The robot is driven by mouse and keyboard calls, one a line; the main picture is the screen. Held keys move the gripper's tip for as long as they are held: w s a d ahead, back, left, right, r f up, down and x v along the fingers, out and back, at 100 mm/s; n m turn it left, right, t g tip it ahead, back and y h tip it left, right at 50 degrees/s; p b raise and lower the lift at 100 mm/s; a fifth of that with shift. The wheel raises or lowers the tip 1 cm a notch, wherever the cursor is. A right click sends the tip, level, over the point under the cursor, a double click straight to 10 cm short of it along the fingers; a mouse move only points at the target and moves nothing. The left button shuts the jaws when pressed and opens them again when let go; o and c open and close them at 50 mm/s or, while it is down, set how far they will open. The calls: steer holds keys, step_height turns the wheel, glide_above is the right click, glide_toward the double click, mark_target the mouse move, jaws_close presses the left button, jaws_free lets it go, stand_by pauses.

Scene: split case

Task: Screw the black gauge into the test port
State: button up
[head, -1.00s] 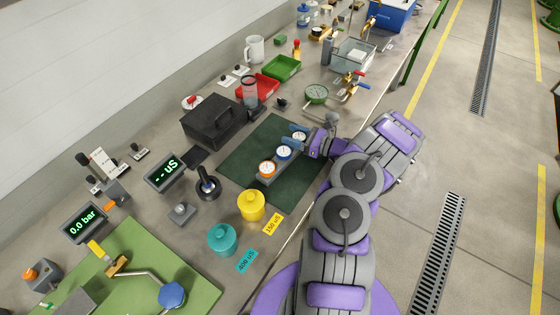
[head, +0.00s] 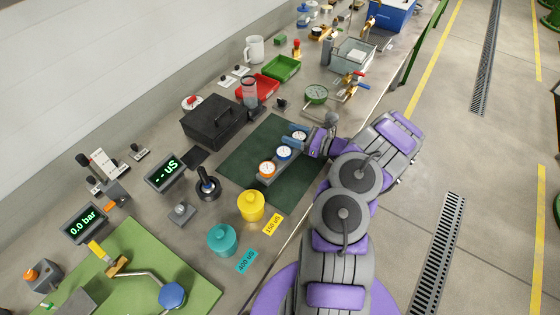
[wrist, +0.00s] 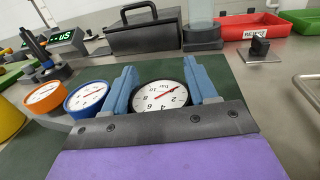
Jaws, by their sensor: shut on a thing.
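The black gauge (wrist: 160,96) has a white dial with a red needle. It sits between the two blue fingers of my gripper (wrist: 160,80), which is shut on it. In the head view the gauge (head: 299,135) is at the far right end of a row of gauges, with my gripper (head: 300,139) at it. Whether it still touches its holder is hidden. A blue gauge (wrist: 87,95) and an orange gauge (wrist: 45,96) stand beside it on the left. I cannot tell which fitting is the test port.
The gauges are over a dark green mat (head: 240,165). A black case (head: 213,121) stands behind it. Yellow (head: 251,206) and teal (head: 221,240) jars stand nearby. A light green mat (head: 135,242) at lower left bears a pipe (head: 146,275) with a yellow-handled brass fitting (head: 117,267).

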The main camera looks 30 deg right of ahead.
mark_target(294, 134)
steer(key=shift+r, duration=0.15)
stand_by(0.4)
steer(key=shift+r+p, duration=1.2)
steer(key=shift+r, duration=0.9)
